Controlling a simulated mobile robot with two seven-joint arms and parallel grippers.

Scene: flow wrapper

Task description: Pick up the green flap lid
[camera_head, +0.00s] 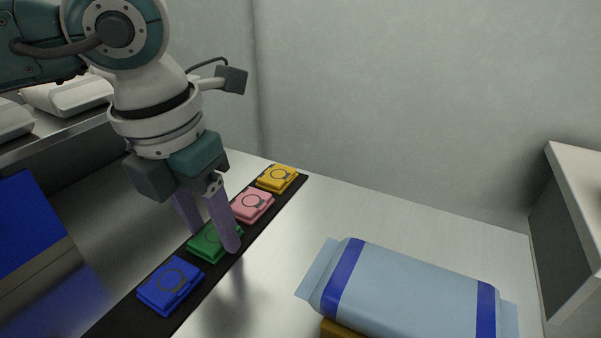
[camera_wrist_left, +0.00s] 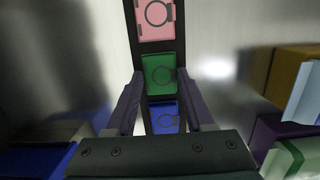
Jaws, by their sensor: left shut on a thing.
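The green flap lid (camera_head: 205,243) is in the row on the black strip in the head view, between the blue lid (camera_head: 170,285) and the pink lid (camera_head: 253,204). My left gripper (camera_head: 211,240) points down over it and is shut on it, with one purple finger on each side. In the left wrist view the green lid (camera_wrist_left: 158,74) shows between the fingertips of my left gripper (camera_wrist_left: 159,78). The near finger hides part of the lid in the head view. I cannot tell any gap between the lid and the strip. My right gripper is not in view.
A yellow lid (camera_head: 277,178) is at the far end of the black strip (camera_head: 118,318). A large light-blue package with blue bands (camera_head: 408,290) lies at the front right. The pale table (camera_head: 320,215) is clear between strip and package. A wall stands behind.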

